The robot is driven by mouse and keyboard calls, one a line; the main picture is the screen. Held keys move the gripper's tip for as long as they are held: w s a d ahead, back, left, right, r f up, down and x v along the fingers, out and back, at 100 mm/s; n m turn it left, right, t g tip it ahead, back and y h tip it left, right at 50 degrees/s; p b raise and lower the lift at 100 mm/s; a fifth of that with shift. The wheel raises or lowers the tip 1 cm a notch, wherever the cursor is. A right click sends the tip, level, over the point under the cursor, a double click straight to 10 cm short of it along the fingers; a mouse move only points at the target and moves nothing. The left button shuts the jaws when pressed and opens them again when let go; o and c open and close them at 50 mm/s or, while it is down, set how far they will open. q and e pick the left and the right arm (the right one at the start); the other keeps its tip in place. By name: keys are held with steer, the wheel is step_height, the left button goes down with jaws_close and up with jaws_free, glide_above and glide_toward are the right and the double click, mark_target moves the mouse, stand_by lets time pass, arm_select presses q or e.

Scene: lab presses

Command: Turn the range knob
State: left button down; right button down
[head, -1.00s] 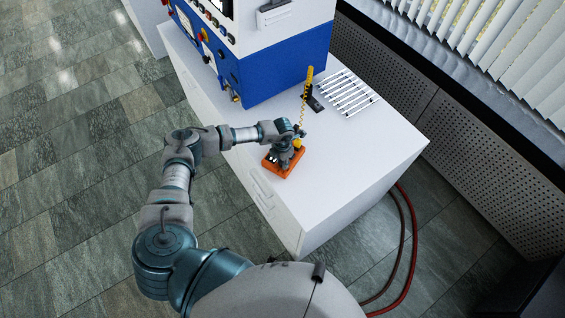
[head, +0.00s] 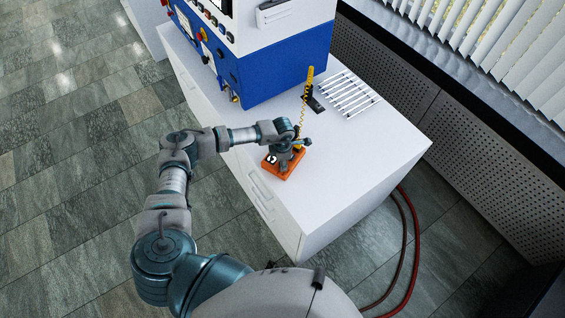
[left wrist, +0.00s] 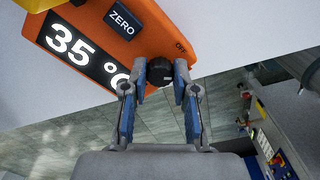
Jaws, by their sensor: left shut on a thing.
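The orange meter (head: 270,168) lies on the white bench top near its front edge. In the left wrist view the meter (left wrist: 150,25) shows a display (left wrist: 77,48) reading "35 °" with a further character partly hidden, a ZERO button (left wrist: 122,21) and an "OFF" mark. The black range knob (left wrist: 160,72) sits at the meter's corner by that mark. My left gripper (left wrist: 166,75) has its two fingertips on either side of the knob, shut on it. In the head view my left gripper (head: 285,158) covers part of the meter. My right gripper is not in view.
A yellow probe (head: 309,77) with a coiled cord stands behind the meter. A blue and white press (head: 285,70) stands at the back of the bench (head: 350,165). Several white strips (head: 347,95) lie to the right. Red hoses (head: 412,240) hang beside the bench.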

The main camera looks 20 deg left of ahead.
arm_select(q)
steer(key=c, duration=0.9)
jaws_free()
step_height(320, 180, up, 12)
